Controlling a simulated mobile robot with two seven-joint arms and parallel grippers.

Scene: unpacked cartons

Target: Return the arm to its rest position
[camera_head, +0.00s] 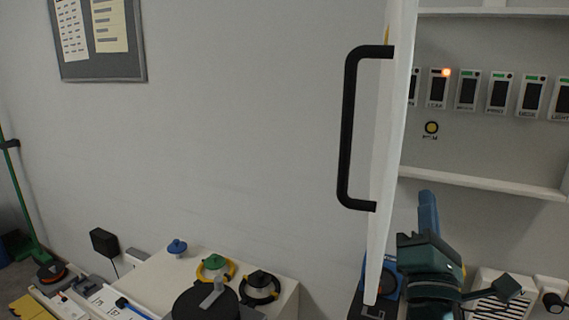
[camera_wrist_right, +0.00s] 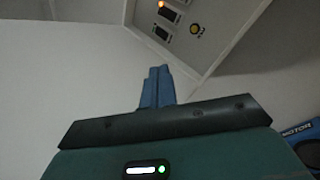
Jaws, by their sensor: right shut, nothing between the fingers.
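My right gripper (camera_head: 427,198) shows at the lower right in the head view, with a teal body and blue fingers pointing up. It is just right of the open white door's edge, in front of the cabinet. In the right wrist view its blue fingers (camera_wrist_right: 158,74) are together with nothing between them. They point toward the cabinet panel and appear clear of it. My left gripper is not in view.
The white door (camera_head: 393,130) with a black handle (camera_head: 349,130) stands open, edge-on. Behind it, the cabinet panel (camera_head: 480,145) has a row of switches and one lit orange lamp (camera_head: 446,72). Knobbed items stand on a white surface (camera_head: 143,279) at lower left.

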